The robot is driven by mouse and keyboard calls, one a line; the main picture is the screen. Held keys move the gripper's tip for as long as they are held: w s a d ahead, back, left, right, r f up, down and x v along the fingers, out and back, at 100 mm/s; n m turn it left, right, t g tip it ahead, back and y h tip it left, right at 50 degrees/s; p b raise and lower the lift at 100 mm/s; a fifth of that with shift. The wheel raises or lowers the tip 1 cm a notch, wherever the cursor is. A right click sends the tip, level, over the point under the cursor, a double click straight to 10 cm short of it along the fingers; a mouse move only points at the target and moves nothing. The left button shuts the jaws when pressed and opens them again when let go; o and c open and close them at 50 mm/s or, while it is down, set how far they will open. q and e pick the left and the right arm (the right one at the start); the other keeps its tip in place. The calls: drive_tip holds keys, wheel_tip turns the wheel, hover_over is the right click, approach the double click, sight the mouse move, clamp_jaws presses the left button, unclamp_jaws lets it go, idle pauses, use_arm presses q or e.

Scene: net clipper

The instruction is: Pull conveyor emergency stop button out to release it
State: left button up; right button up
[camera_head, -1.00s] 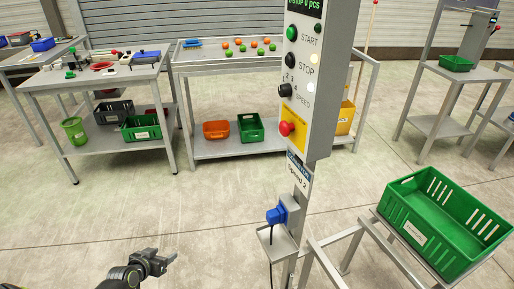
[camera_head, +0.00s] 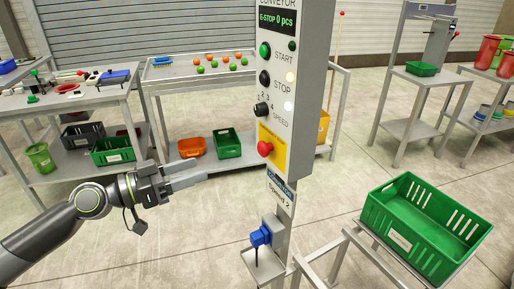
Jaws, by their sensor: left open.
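The red emergency stop button (camera_head: 265,148) sits on a yellow plate (camera_head: 272,160) low on the front of the grey conveyor control box (camera_head: 297,90). The box's display (camera_head: 277,21) reads "E-STOP 0 pcs". Above the button are a green START button (camera_head: 265,50), a black STOP button (camera_head: 265,77) and a speed knob (camera_head: 262,109). My left gripper (camera_head: 192,175) is open and empty, left of the button and a little lower in the picture, apart from it, its fingers pointing right. My right gripper is not in view.
A green crate (camera_head: 377,215) stands on a metal frame at the lower right. Worktables with bins stand behind; the floor (camera_head: 170,250) below my left arm is clear.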

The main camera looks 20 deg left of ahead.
use_arm(q)
drive_tip(key=p, duration=0.6)
approach(259, 149)
drive_tip(key=x, duration=0.8)
drive_tip(key=shift+d+r, duration=0.2)
drive_tip(key=shift+w+d+f, duration=0.1)
drive_tip(key=shift+w+d, duration=0.3)
drive_tip(key=shift+w, duration=0.05)
drive_tip(key=shift+c, duration=0.5)
